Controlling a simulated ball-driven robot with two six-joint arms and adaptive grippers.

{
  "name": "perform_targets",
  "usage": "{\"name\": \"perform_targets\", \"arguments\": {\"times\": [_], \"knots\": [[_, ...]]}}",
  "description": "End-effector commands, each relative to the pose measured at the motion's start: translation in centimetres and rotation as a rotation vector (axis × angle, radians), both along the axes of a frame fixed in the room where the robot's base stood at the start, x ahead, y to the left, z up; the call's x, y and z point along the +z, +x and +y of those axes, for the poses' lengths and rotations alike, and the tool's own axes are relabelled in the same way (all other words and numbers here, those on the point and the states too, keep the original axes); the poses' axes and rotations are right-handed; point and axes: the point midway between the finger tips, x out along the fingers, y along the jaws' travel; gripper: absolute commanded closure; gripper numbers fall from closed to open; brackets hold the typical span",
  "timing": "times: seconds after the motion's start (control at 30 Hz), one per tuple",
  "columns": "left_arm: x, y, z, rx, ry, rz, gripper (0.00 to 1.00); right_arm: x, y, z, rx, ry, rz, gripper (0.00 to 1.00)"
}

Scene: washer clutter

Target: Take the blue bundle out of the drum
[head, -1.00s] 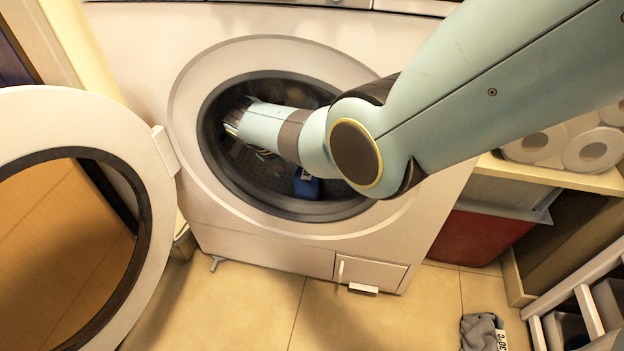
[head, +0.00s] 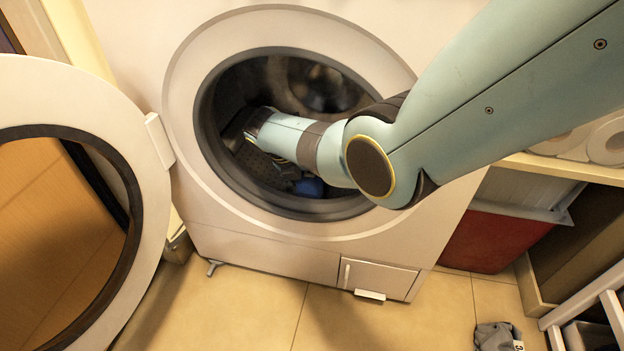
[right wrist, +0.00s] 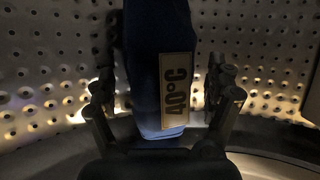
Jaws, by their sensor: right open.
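The blue bundle (head: 309,187) lies low in the drum of the washer, partly hidden by my right forearm in the head view. In the right wrist view the blue bundle (right wrist: 142,70) stands tall between the fingers and bears a "40°C" tag (right wrist: 177,82). My right gripper (right wrist: 165,88) is open, one finger on each side of the bundle, with dark gaps beside it. In the head view the right gripper is inside the drum, mostly hidden behind my forearm. My left gripper is in neither view.
The washer's round rim (head: 212,180) surrounds my right arm. Its open door (head: 152,210) stands at the left. A shelf with paper rolls (head: 606,140) and a red bin (head: 485,240) are at the right. A grey cloth (head: 494,336) lies on the floor.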

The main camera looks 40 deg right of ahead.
Motion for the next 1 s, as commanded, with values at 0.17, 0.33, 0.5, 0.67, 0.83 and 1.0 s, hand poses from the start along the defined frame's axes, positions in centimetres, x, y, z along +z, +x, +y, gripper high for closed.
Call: {"name": "perform_targets", "arguments": {"times": [0.17,0.33,0.5,0.67,0.83,1.0], "knots": [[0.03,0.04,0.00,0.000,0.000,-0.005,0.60,0.08,0.06,-0.03,0.000,0.000,-0.002,0.13],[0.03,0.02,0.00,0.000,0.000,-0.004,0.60,0.06,0.06,-0.03,0.000,0.000,-0.002,0.27],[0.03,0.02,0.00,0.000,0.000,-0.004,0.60,0.04,0.04,-0.01,0.000,0.000,-0.002,0.49],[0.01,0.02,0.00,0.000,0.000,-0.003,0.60,0.03,0.03,-0.01,0.001,0.000,-0.001,0.70],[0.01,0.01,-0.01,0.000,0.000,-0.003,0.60,0.04,0.04,-0.01,0.001,0.000,-0.001,0.76],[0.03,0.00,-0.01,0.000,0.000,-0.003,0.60,0.04,0.02,0.00,0.000,0.001,-0.001,0.77]]}}
